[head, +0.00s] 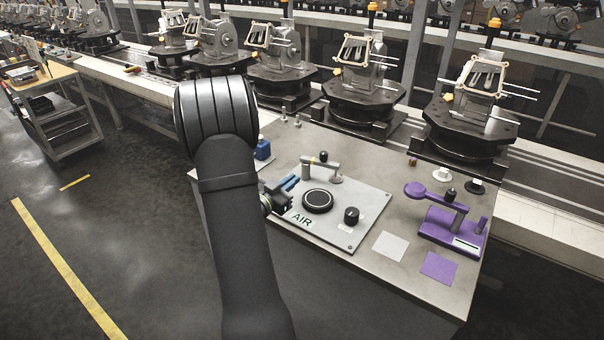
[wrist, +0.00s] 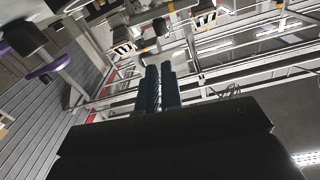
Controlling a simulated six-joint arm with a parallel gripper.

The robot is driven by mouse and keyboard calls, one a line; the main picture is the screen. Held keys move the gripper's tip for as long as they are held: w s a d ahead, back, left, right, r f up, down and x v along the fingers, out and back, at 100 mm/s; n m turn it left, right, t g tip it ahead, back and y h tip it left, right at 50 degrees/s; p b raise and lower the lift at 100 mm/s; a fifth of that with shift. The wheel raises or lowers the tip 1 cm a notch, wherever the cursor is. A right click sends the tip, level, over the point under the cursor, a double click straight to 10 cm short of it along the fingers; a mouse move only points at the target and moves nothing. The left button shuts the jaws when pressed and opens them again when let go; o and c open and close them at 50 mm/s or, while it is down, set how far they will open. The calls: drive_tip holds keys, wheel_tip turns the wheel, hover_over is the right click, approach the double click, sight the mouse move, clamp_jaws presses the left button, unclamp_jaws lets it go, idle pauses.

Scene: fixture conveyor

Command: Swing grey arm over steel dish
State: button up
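The grey arm (head: 320,167) sits at the back of the pale plate marked AIR in the head view. It reaches right from its post and has a black knob on top and a small round end, which is behind the dish and not over it. My gripper (head: 290,183), with blue fingers, is left of the dish and apart from the grey arm. In the wrist view the fingers (wrist: 160,85) lie close together, with nothing clearly held; any gap is uncertain.
A black knob (head: 351,215) stands right of the dish. A purple fixture (head: 452,230) with its own arm is at the bench's right, near a grey square (head: 391,246) and a purple square (head: 438,268). A blue object (head: 262,149) is at the back left. Machines line the conveyor behind.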

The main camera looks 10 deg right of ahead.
sight(318, 162)
drive_tip(key=m, duration=0.4)
drive_tip(key=shift+m+g+h, duration=0.3)
clamp_jaws()
drive_tip(key=w+d+m+g, duration=0.1)
drive_tip(key=d+m, duration=0.2)
drive_tip(key=m, duration=0.2)
drive_tip(key=w+d+m+g+h, duration=0.1)
drive_tip(key=w+d+m, duration=0.1)
drive_tip(key=m, duration=0.3)
drive_tip(key=w+d+m+g, duration=0.1)
drive_tip(key=d+m, duration=0.3)
drive_tip(key=m, duration=0.1)
drive_tip(key=shift+w+h, duration=0.25)
drive_tip(key=shift+h, duration=0.15)
drive_tip(key=shift+w+d, duration=0.25)
drive_tip(key=shift+w, duration=0.75)
drive_tip(key=shift+w+d, duration=0.2)
drive_tip(key=shift+w, duration=0.75)
drive_tip(key=shift+d, duration=0.1)
